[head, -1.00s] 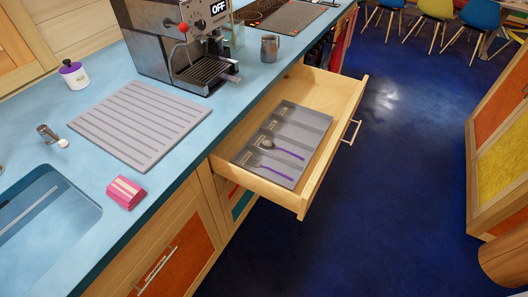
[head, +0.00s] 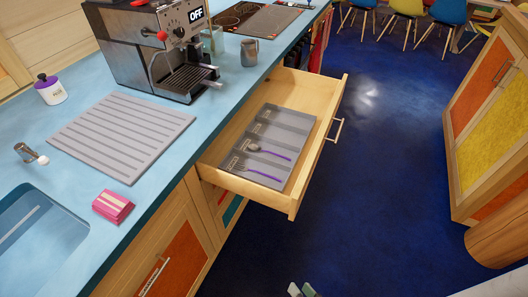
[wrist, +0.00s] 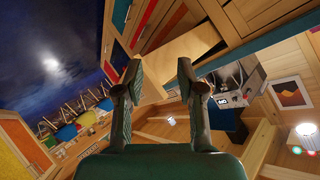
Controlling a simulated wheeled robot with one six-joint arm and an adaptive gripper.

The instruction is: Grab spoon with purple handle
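The spoon with a purple handle (head: 273,153) lies in a compartment of the grey cutlery tray (head: 291,119), inside the open wooden drawer (head: 298,195). Its bowl points left and its handle right. A fork with a purple handle (head: 262,175) lies in the compartment nearer to me. My gripper (wrist: 163,88) is open and empty in the wrist view, its two fingers well apart. In the head view, only the tips of my gripper (head: 302,290) show at the bottom edge, away from the drawer. I cannot make out the spoon in the wrist view.
The blue counter (head: 150,190) runs along the left, with a coffee machine (head: 155,50), metal pitcher (head: 249,52), ribbed grey mat (head: 120,135) and pink sponge (head: 113,206). Cabinets (head: 495,120) stand at the right. The dark blue floor (head: 385,185) between is clear.

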